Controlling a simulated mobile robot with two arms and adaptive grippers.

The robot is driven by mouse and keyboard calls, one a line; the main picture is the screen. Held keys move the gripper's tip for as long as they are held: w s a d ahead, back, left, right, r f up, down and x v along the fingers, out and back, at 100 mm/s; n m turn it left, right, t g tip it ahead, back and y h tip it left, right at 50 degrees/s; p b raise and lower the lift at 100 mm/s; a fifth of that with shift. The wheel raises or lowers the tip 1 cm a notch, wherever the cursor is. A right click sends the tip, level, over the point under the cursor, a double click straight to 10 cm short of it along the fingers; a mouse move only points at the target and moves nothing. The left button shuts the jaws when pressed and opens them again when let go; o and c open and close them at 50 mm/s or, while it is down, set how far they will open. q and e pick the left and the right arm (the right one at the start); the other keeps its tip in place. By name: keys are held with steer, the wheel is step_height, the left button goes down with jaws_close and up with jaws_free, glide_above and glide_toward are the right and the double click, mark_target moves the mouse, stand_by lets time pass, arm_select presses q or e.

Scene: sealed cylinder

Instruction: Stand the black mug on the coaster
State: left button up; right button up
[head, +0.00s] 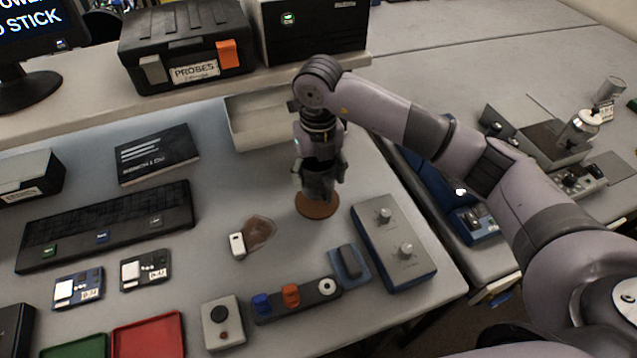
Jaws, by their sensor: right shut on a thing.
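The black mug (319,187) is dark and mostly covered by my right gripper (319,172), which comes down on it from above. The right gripper is shut on the mug. The coaster (317,208) is a round brown disc on the table, directly under the mug in the head view. The mug looks upright. I cannot tell whether its base touches the coaster or hangs just above it. The left gripper is not in view.
A grey box with two knobs (393,243) stands right of the coaster. A white tag on a brown patch (238,245) lies to its left. A strip with coloured knobs (297,299) is in front. An open beige bin (262,122) stands behind. A black keyboard (105,225) lies left.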

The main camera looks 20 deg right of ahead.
mark_target(318, 188)
step_height(318, 188, down, 4)
steer(key=shift+f+p, duration=0.1)
steer(key=shift+p, duration=0.4)
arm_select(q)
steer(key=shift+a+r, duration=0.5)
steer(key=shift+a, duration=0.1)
arm_select(e)
steer(key=shift+f, duration=0.2)
steer(key=o, duration=1.4)
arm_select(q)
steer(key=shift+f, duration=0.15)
arm_select(e)
steer(key=shift+o, duration=0.2)
steer(key=shift+r, duration=0.1)
